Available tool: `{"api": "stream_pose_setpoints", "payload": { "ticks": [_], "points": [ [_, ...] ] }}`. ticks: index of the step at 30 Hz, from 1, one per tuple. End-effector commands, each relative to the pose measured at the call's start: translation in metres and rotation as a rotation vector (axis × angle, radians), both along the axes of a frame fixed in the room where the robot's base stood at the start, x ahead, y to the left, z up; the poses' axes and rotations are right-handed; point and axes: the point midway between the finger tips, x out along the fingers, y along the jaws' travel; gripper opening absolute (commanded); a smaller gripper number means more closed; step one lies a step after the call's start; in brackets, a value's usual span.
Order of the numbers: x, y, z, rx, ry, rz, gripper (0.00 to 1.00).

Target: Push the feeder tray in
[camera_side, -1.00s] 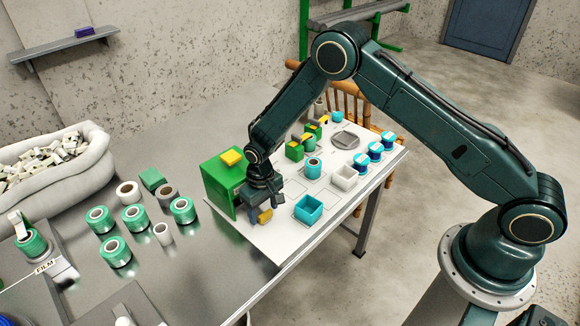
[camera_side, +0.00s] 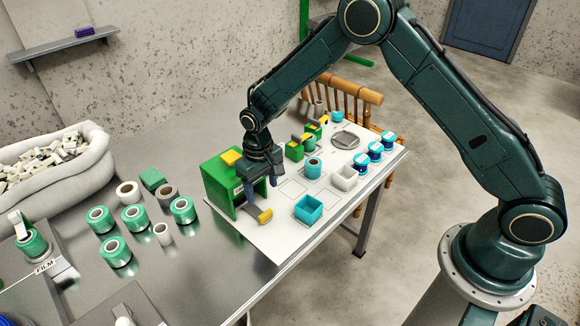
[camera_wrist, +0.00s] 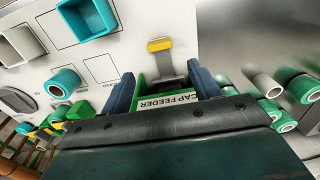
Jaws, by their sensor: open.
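The green cap feeder (camera_side: 222,180) stands at the left end of the white board, with its label partly showing in the wrist view (camera_wrist: 168,101). Its grey feeder tray (camera_wrist: 165,64) sticks out of the front, with a yellow handle (camera_side: 264,216) at the outer end. The handle also shows in the wrist view (camera_wrist: 160,44). My gripper (camera_side: 262,190) is open and empty, above the tray and close to the feeder's front. In the wrist view its two fingers (camera_wrist: 161,80) stand apart on either side of the tray. The gripper hides part of the feeder.
A teal open bin (camera_side: 309,209) and a white bin (camera_side: 344,178) stand to the right on the board (camera_side: 277,240). A teal roll (camera_side: 313,168) stands behind them. Several green rolls (camera_side: 135,217) stand on the metal table to the left. The board in front of the handle is clear.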

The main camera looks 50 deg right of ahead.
Motion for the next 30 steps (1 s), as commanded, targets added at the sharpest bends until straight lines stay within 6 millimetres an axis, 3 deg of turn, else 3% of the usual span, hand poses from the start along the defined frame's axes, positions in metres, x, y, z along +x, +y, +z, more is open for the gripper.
{"api": "stream_pose_setpoints", "payload": {
  "ticks": [3,10,26,30],
  "points": [
    [0.001,0.000,0.020,0.000,-0.003,0.000,0.62],
    [0.001,0.000,0.044,0.001,-0.003,0.000,0.62],
    [0.000,0.000,0.051,0.000,-0.003,0.000,0.62],
    [-0.002,-0.002,0.060,0.002,-0.012,-0.001,0.62]
  ]
}}
